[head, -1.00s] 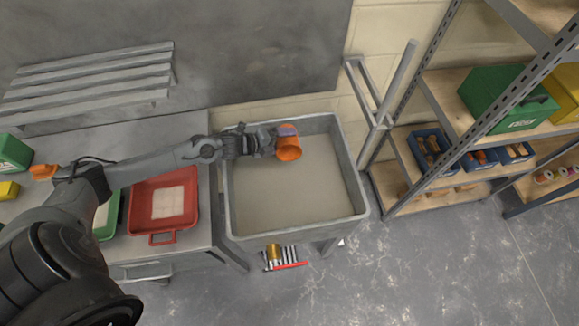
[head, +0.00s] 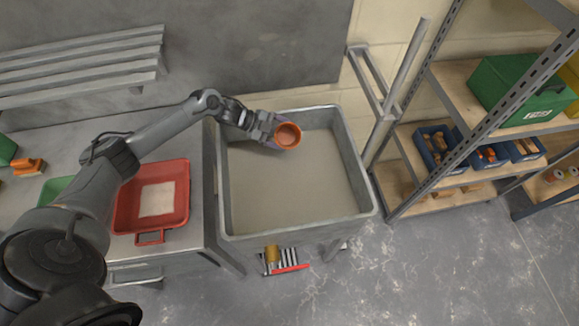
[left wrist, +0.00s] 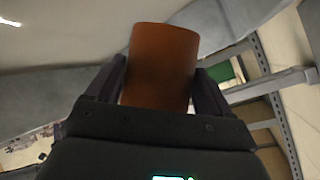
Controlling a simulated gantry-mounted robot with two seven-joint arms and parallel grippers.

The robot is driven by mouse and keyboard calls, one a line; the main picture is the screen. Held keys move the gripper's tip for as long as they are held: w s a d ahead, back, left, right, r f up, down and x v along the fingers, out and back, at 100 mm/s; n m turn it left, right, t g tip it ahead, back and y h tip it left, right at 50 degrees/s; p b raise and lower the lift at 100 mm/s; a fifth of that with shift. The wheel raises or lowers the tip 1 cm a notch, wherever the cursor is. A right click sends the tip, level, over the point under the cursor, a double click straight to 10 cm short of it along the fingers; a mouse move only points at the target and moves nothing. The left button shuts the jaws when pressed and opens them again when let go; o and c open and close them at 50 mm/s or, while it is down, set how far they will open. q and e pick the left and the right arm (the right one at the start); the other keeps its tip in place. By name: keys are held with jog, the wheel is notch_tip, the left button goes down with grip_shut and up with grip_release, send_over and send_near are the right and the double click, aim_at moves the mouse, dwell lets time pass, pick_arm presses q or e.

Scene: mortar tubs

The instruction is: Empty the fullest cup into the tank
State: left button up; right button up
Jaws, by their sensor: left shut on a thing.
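My left gripper (head: 266,128) is shut on an orange cup (head: 288,135) above the back left part of the grey tank (head: 356,168). In the head view the cup's round mouth faces the camera and its inside shows orange; I see no clear contents in it. In the left wrist view the cup (left wrist: 160,65) stands between both fingers, its orange-brown side towards the camera. The tank holds a flat, beige-grey layer. I see no other cup clearly. My right gripper is out of view.
A red tray (head: 180,211) with a pale square lies on the bench left of the tank, beside a green tray (head: 54,188). Orange pieces (head: 28,165) lie further left. Shelving with a green box (head: 515,92) and blue bins (head: 435,146) stands right.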

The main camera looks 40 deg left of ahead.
aim_at(283, 127)
pick_arm(q)
jog(key=shift+w+a+f+n+b, duration=0.35)
jog(key=shift+f+b, duration=0.25)
jog(key=shift+b, duration=0.45)
jog(key=shift+w+a+r+h+b, duration=0.1)
jog(key=shift+w+r+h+b, duration=0.05)
jog(key=shift+r+h+b, duration=0.2)
jog(key=r, duration=0.1)
jog(key=r+b, duration=0.1)
jog(key=r+n, duration=0.1)
jog(key=shift+w+a+r+g+h, duration=0.2)
jog(key=shift+w+a+g+h, duration=0.15)
jog(key=shift+g, duration=0.05)
jog(key=r+n+h+b, duration=0.1)
jog(key=b, duration=0.3)
jog(key=w+a+n+g+b, duration=0.1)
jog(key=b, duration=0.4)
jog(key=shift+r+h, duration=0.35)
jog(key=shift+h, duration=0.05)
jog(key=shift+w+d+r, duration=0.1)
jog(key=shift+r, duration=0.1)
jog(key=shift+w+r+b, duration=0.1)
jog(key=shift+r+b, duration=0.05)
jog(key=shift+b, duration=0.55)
jog(key=shift+n+h, duration=0.25)
jog(key=shift+h, duration=0.05)
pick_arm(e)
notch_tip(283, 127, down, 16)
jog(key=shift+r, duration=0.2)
